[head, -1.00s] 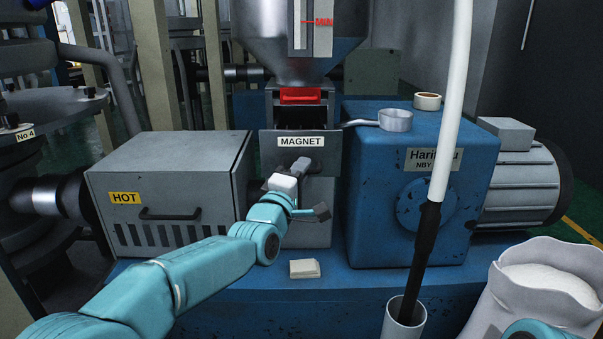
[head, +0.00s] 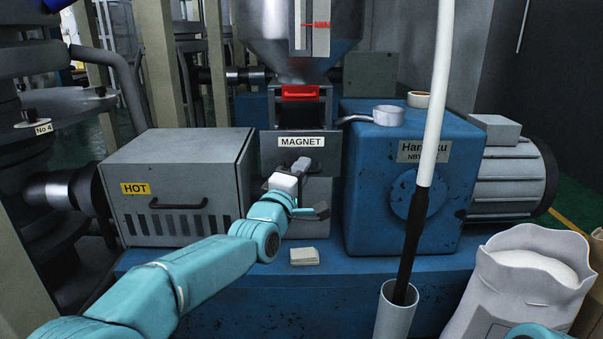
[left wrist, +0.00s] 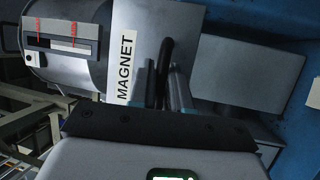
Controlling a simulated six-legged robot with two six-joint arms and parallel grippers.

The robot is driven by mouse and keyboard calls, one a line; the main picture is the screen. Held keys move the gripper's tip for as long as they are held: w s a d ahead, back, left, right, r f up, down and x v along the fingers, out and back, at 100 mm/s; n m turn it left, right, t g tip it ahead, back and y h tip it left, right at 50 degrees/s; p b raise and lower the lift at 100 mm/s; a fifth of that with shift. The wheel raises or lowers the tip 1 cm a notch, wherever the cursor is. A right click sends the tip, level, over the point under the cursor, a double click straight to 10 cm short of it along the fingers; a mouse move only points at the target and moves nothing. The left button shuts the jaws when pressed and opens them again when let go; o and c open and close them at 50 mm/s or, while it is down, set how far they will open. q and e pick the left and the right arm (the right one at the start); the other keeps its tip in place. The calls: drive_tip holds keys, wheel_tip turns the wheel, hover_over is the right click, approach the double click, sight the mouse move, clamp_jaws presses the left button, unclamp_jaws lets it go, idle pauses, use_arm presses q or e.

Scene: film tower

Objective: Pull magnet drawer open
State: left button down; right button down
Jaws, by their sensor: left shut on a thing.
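The magnet drawer (head: 270,155) is a grey front with a MAGNET label, below the metal hopper. It also shows in the left wrist view (left wrist: 195,20), turned sideways, with its dark handle (left wrist: 165,65) between my fingers. My left gripper (head: 308,170) is at the drawer front, just under the label. It is shut on the handle, which it mostly hides in the head view. A dark opening (head: 302,115) shows above and behind the drawer front. My right gripper is out of view; only a bit of teal arm shows at the bottom right.
A red bar (head: 300,92) sits above the opening. A grey HOT box (head: 185,165) stands left and a blue machine (head: 380,190) right, close to the drawer. A pale pad stack (head: 304,257) lies below. A white pole (head: 435,100) and sack (head: 530,275) are at right.

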use_arm(q)
drive_tip(key=shift+w, duration=0.1)
drive_tip(key=c, duration=1.4)
unclamp_jaws()
drive_tip(key=shift+c, duration=0.2)
drive_tip(key=v, duration=1.6)
drive_tip(key=shift+p, duration=0.4)
